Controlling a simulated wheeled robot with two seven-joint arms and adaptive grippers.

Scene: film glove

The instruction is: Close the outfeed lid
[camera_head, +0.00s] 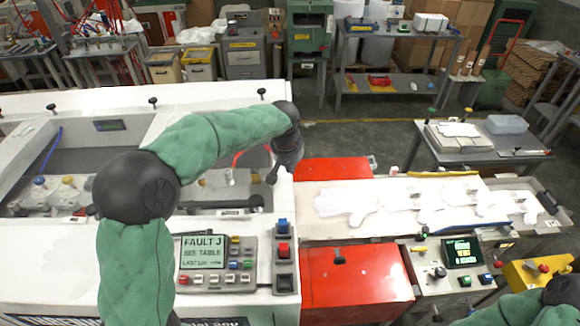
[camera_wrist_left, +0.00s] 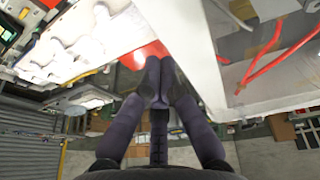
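The white machine (camera_head: 110,265) has open bays with fittings showing inside. The outfeed lid is hard to single out; dark knobs stand along the white back strip (camera_head: 205,92), and a dark bar handle (camera_head: 240,201) lies at the front of the right bay. My left gripper (camera_head: 272,178) hangs over the bay's right edge, beside the red panel; my arm hides part of the bay. In the left wrist view its fingers (camera_wrist_left: 159,68) are together with nothing visible between them, beside a white edge (camera_wrist_left: 190,50). Contact cannot be told. Of my right arm only the sleeve and a joint show.
A conveyor (camera_head: 400,205) with white glove shapes runs right, between red panels (camera_head: 333,170) and (camera_head: 355,277). A control panel with a fault screen (camera_head: 203,251) is at the front. A grey table (camera_head: 470,155) stands behind the conveyor; floor beyond is partly clear.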

